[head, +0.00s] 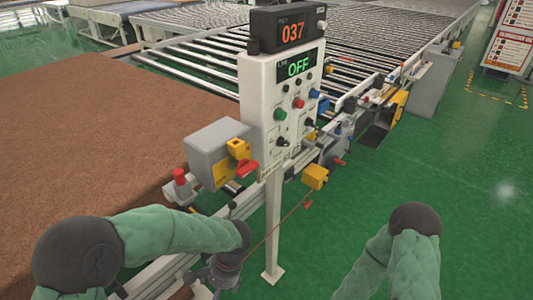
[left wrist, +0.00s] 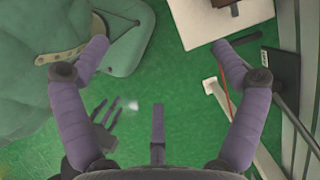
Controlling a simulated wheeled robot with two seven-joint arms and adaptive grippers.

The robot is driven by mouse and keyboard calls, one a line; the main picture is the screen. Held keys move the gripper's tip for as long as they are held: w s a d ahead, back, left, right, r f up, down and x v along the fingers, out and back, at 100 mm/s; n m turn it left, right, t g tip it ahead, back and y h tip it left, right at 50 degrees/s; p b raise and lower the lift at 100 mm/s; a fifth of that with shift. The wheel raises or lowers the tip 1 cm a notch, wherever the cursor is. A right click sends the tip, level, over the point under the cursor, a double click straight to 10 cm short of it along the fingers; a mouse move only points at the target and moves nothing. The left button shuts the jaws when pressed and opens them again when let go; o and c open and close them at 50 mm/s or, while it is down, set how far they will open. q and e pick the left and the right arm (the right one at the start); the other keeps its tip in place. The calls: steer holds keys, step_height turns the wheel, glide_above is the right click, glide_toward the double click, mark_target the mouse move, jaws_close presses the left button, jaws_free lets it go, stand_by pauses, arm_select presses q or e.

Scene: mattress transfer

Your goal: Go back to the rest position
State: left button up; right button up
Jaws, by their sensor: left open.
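My left arm reaches in from the left in the head view, and my left gripper (head: 225,277) hangs low, left of the control panel's post. In the left wrist view the purple fingers of my left gripper (left wrist: 160,48) are wide apart with nothing between them. My right arm shows at the lower right of the head view, bent downward. Its gripper is hidden there. A dark finger-like shape shows over the green floor in the left wrist view; I cannot tell what it is.
The control panel (head: 280,95) reads 037 and OFF on a white post (head: 272,225). A grey switch box (head: 215,150) and a yellow box (head: 315,177) flank it. A brown mattress-like slab (head: 90,120) lies left, the roller conveyor (head: 200,65) behind. Green floor (head: 470,190) is clear at right.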

arm_select(q)
steer(key=s+d+f+n+t+h+p, duration=0.1)
steer(key=s+d+f+n+h, duration=0.1)
steer(key=f+n, duration=0.3)
steer(key=s+d+f+n+t+h+p, duration=0.1)
steer(key=s+f+n+h, duration=0.3)
steer(key=f, duration=0.9)
steer(key=shift+s+d+f+n+t+h+p, duration=0.2)
steer(key=shift+d+f+n+t+h+p, duration=0.2)
steer(key=shift+d+h+p, duration=0.25)
arm_select(e)
step_height(320, 180, up, 3)
steer(key=shift+w+d+r, duration=0.1)
steer(key=shift+d, duration=0.05)
arm_select(q)
steer(key=shift+c, duration=0.3)
arm_select(e)
steer(key=shift+c, duration=0.2)
